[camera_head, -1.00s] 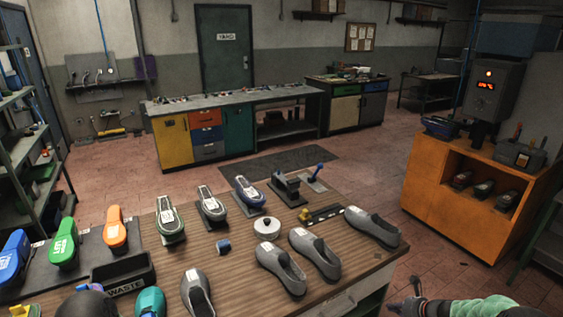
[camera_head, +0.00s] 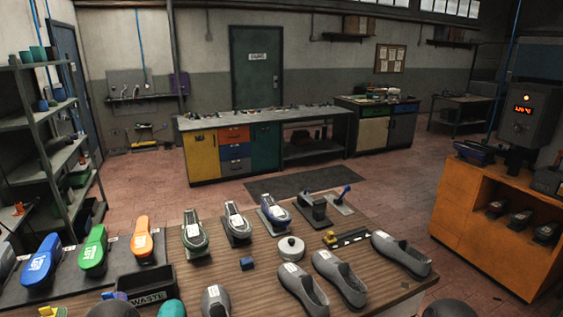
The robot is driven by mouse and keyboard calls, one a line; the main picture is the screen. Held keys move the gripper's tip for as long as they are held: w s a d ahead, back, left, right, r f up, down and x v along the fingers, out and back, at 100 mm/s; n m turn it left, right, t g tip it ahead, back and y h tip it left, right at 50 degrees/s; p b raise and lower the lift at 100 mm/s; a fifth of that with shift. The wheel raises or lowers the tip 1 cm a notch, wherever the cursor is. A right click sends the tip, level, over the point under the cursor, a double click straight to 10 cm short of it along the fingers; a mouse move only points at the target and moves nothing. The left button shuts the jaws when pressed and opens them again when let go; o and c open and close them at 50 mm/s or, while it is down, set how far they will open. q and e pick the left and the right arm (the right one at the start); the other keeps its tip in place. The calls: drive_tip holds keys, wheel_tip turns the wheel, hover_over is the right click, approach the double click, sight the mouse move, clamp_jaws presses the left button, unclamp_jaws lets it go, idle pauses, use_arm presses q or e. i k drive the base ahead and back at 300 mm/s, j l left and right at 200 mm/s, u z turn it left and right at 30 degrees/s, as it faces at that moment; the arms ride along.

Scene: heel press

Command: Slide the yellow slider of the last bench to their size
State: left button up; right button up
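The yellow slider (camera_head: 330,238) sits at the left end of a short black scale with white marks (camera_head: 353,237), on the wooden bench (camera_head: 255,292). Its size marks are too small to read. Grey shoes (camera_head: 340,277) lie in front of the scale, and another (camera_head: 400,254) lies to its right. Several labelled lasts stand on the bench, among them a blue one (camera_head: 273,213) and an orange one (camera_head: 142,238). Neither gripper shows. Dark rounded shapes at the bottom edge seem to be parts of my arms.
A white round tin (camera_head: 290,248) and a small blue block (camera_head: 247,264) lie left of the scale. A black waste bin (camera_head: 146,282) stands at the front left. A dark stand with a blue-handled lever (camera_head: 342,198) is behind. An orange cabinet (camera_head: 483,232) stands to the right.

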sight(330, 238)
drive_tip(key=i+l+u, duration=0.1)
drive_tip(key=l+u, duration=0.4)
drive_tip(key=l, duration=0.15)
drive_tip(key=l+u, duration=0.5)
drive_tip(key=l, duration=0.15)
